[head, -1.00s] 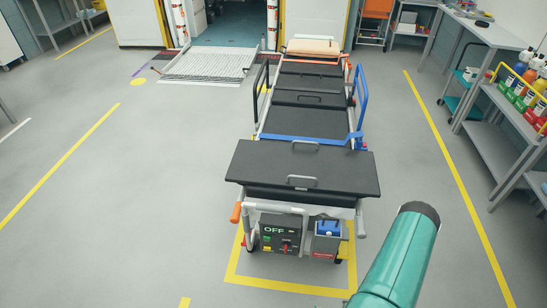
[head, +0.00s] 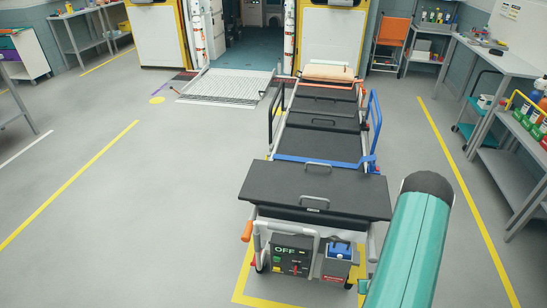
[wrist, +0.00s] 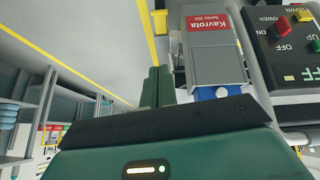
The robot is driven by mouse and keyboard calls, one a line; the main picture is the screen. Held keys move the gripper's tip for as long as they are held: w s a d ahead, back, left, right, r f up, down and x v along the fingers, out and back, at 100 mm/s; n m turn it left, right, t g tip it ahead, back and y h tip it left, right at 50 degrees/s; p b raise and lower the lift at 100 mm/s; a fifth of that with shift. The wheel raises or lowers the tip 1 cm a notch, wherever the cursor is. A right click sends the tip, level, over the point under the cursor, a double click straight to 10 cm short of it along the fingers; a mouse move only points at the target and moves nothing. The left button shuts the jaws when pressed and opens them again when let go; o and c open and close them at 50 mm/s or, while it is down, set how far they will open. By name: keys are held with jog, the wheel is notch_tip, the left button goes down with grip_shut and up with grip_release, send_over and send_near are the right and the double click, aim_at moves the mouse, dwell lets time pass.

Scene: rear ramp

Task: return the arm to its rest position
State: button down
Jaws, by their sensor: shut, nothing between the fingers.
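My teal arm link rises at the lower right of the head view, beside the stretcher's near end. My gripper (wrist: 154,88) shows in the wrist view as two dark green fingers closed together, with nothing between them. It is hidden in the head view. The stretcher (head: 316,191) with black pads stands in the middle of the head view. Its control panel (head: 291,256) reads OFF; this panel also fills the upper right of the wrist view (wrist: 284,48), turned over. Beside it is a grey box with a red label (wrist: 209,55). The fingers appear apart from both.
A ramp (head: 226,85) leads to the open vehicle doorway at the back. Shelves with bottles (head: 528,118) and a workbench (head: 495,55) line the right side. An orange chair (head: 391,32) stands at the back right. The floor left of the stretcher is clear.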

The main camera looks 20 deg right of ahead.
jog(key=w+a+r+n, duration=0.1)
jog(key=w+r, duration=0.4)
jog(key=r, duration=0.4)
jog(key=w+a+r, duration=0.2)
jog(key=w+r, duration=0.3)
jog(key=r, duration=0.4)
jog(key=w+a+r+n, duration=0.1)
jog(key=a+r, duration=0.4)
jog(key=r, duration=0.3)
jog(key=w+a+r, duration=0.2)
jog(key=a+r, duration=0.2)
jog(key=r, duration=0.4)
jog(key=s+a+r+n+y, duration=0.1)
jog(key=s+a+r, duration=0.2)
jog(key=a+r, duration=0.4)
jog(key=s+a+r+y, duration=0.1)
jog(key=s+a+r, duration=0.3)
jog(key=a+r, duration=0.35)
jog(key=s+a+r+n+y, duration=0.1)
jog(key=s+a+r, duration=0.5)
jog(key=s+a, duration=0.3)
jog(key=shift+s+r+n+y, duration=0.15)
jog(key=shift+s+n+y, duration=0.15)
jog(key=shift+s, duration=0.9)
jog(key=c, duration=2.1)
grip_release()
